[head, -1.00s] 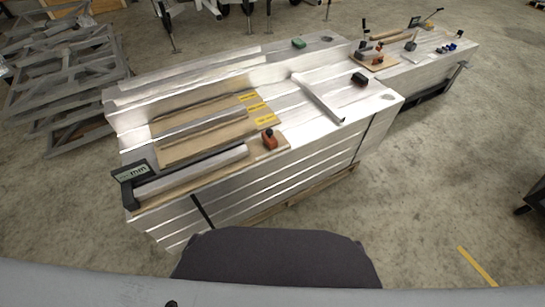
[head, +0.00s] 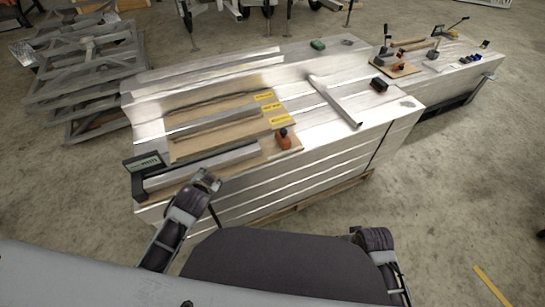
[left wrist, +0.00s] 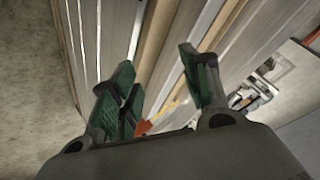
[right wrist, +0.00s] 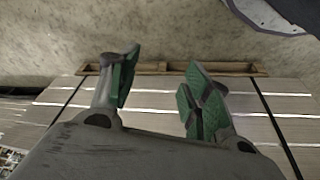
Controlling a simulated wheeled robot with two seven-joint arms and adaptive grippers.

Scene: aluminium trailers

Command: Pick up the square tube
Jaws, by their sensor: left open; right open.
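Several long silver bars lie on the metal-topped stack. One bar (head: 335,101) lies diagonally right of centre. Another (head: 200,168) lies along the front left edge beside a black display unit, and others (head: 212,122) lie on brown board. I cannot tell for sure which is the square tube. My left gripper (head: 207,181) is at the stack's front left edge, near the front bar; in the left wrist view its green-padded fingers (left wrist: 157,72) are open and empty. My right arm (head: 375,240) is low in front of the stack; its fingers (right wrist: 160,70) are open and empty in the right wrist view.
An orange and black tool (head: 283,140) stands at the board's right end. A black block (head: 379,85) and a green block (head: 318,45) lie on the top. A second bench (head: 455,65) with tools adjoins at right. Grey frames (head: 85,75) are stacked at left.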

